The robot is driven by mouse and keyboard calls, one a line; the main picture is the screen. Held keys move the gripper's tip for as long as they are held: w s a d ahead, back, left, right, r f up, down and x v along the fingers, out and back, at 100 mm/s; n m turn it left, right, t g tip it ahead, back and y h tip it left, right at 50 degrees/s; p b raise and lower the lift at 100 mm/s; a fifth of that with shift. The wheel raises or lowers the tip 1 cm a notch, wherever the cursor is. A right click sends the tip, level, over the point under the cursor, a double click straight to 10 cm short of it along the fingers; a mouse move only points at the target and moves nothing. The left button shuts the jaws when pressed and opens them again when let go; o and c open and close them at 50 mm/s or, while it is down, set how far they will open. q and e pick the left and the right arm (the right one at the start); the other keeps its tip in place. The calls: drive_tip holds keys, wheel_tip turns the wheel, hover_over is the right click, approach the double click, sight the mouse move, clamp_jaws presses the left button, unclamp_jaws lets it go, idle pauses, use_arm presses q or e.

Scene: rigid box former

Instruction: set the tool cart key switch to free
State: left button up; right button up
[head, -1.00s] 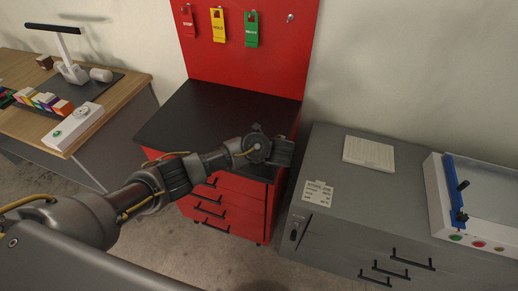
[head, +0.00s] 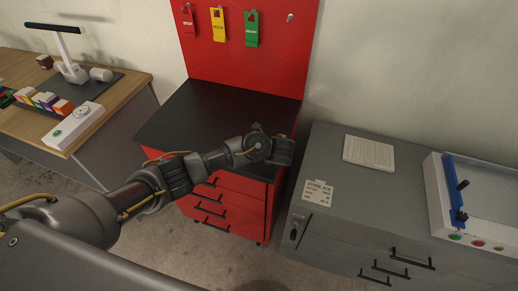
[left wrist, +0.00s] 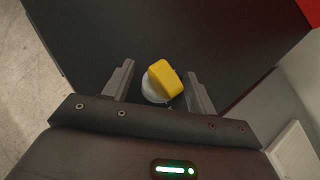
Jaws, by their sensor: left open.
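The red tool cart (head: 225,208) with a black top (head: 205,115) stands in the middle of the head view. In the left wrist view the key switch shows as a yellow key (left wrist: 164,77) on a pale round base (left wrist: 152,92), on the cart's black top. My left gripper (left wrist: 158,86) is open, with one finger on each side of the key and visible gaps between. In the head view my left gripper (head: 284,151) is over the cart's front right corner and hides the switch. Any position markings on the switch cannot be read. My right gripper is not in view.
A red panel behind the cart carries red, yellow (head: 218,25) and green (head: 251,29) tags. A grey cabinet (head: 340,215) with a white pad (head: 369,153) stands close on the right. A wooden desk (head: 115,95) stands on the left. Most of the cart top is clear.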

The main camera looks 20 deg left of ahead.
use_arm(q)
drive_tip(key=v, duration=1.1)
drive_tip(key=shift+p, duration=0.45)
drive_tip(key=shift+f, duration=0.1)
